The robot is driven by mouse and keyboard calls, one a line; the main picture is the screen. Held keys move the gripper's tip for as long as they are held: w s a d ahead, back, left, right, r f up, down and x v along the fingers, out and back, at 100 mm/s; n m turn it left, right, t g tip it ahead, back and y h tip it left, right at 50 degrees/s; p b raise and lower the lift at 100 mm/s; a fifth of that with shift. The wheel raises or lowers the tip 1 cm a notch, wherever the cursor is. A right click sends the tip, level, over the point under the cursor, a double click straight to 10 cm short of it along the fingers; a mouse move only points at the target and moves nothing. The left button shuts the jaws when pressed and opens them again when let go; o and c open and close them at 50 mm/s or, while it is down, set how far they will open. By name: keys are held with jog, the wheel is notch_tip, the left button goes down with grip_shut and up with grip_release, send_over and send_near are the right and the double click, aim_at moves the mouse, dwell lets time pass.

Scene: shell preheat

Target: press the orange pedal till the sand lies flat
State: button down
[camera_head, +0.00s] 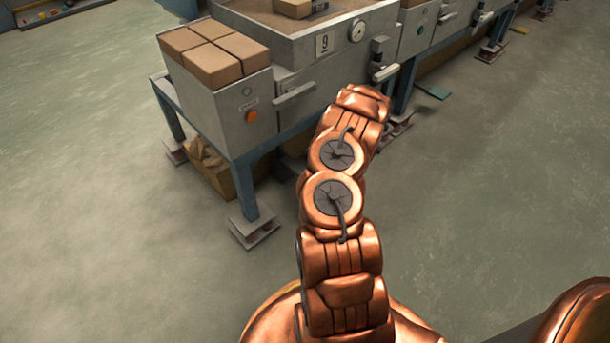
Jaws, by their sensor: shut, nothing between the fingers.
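I see no orange pedal for certain; my arm covers part of the floor in front of the machine. An orange round button (250,116) sits on the front of the grey box at the machine's left end. The grey machine (312,88) has a plate with the number 9 and a round dial. Its top (262,14) looks grey-beige, but I cannot tell whether this is sand or how level it lies. My copper arm reaches up the middle toward the machine's front. My gripper is hidden beyond the last visible arm link.
Several brown blocks (216,49) lie on the grey box. A brown carton (210,168) stands under the machine, beside a blue leg (243,190) with a foot plate. A green flat piece (433,90) lies on the floor at right. Open floor lies left and right.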

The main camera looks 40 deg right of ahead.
jog(key=shift+s+d, duration=0.2)
jog(key=shift+d, duration=0.05)
jog(key=shift+f, duration=0.15)
jog(key=f+b, duration=0.5)
jog(key=b, duration=0.1)
jog(key=shift+s+f+b, duration=0.2)
jog(key=shift+f+b, duration=0.1)
jog(key=shift+f, duration=0.1)
jog(key=shift+s+f+b, duration=0.1)
jog(key=shift+f+b, duration=0.3)
jog(key=shift+f, duration=1)
jog(key=shift+f, duration=0.1)
jog(key=shift+f, duration=0.25)
